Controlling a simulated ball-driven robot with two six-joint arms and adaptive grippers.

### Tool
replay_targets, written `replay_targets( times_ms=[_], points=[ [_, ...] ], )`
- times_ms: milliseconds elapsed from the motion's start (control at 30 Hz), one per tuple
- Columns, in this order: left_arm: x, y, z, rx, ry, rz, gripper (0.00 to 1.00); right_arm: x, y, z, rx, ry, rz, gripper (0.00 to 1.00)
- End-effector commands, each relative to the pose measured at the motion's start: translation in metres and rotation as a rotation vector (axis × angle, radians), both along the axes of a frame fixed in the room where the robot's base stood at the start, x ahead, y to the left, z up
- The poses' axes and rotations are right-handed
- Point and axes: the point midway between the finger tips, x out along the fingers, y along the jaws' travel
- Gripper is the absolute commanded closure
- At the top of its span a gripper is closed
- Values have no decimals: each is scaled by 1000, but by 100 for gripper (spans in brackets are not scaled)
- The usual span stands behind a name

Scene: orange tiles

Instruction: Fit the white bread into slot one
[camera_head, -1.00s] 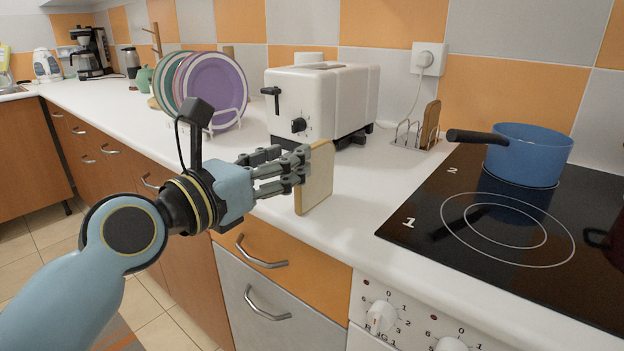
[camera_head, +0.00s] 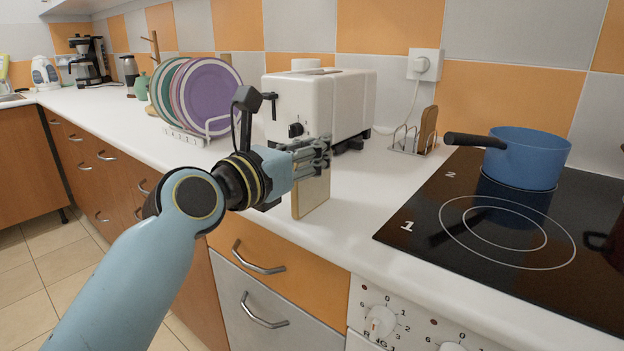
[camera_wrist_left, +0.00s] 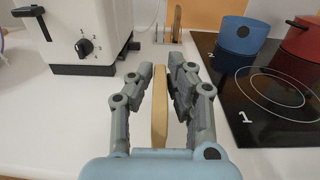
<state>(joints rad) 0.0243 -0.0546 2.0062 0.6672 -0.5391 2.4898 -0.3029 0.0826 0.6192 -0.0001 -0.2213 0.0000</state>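The white bread (camera_head: 312,194) is a pale slice with a tan crust, standing upright near the counter's front edge. My left gripper (camera_head: 318,155) is around its upper part, and the near fingers hide its top. In the left wrist view the slice (camera_wrist_left: 160,108) is edge-on between the fingers (camera_wrist_left: 161,75), with bits of counter showing on both sides. The fingers look open; any touch at the tips is unclear. The white toaster (camera_head: 305,105) stands behind, also at upper left in the wrist view (camera_wrist_left: 80,25); its slots are not clearly seen. My right gripper is not in view.
A rack with brown bread (camera_head: 428,128) stands right of the toaster. A hob (camera_head: 400,222) with a blue pot (camera_head: 527,158) is at right. A rack of plates (camera_head: 208,95) is at left. The counter between bread and hob is clear.

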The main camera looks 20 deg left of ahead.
Motion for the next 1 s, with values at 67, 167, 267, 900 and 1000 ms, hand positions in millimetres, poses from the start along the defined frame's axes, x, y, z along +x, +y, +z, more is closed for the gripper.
replay_targets(
  times_ms=[67, 167, 267, 900, 1000],
  points=[
    [0, 0, 0, 0, 0, 0, 96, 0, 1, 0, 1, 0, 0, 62],
    [0, 0, 0, 0, 0, 0, 100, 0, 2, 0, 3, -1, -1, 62],
    [0, 0, 0, 0, 0, 0, 100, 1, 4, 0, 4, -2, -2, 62],
    [-1, 0, 90, 2, -5, -1, 100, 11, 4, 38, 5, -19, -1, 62],
    [-7, 6, 93, 8, -5, -5, 100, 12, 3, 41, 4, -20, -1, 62]
  ],
)
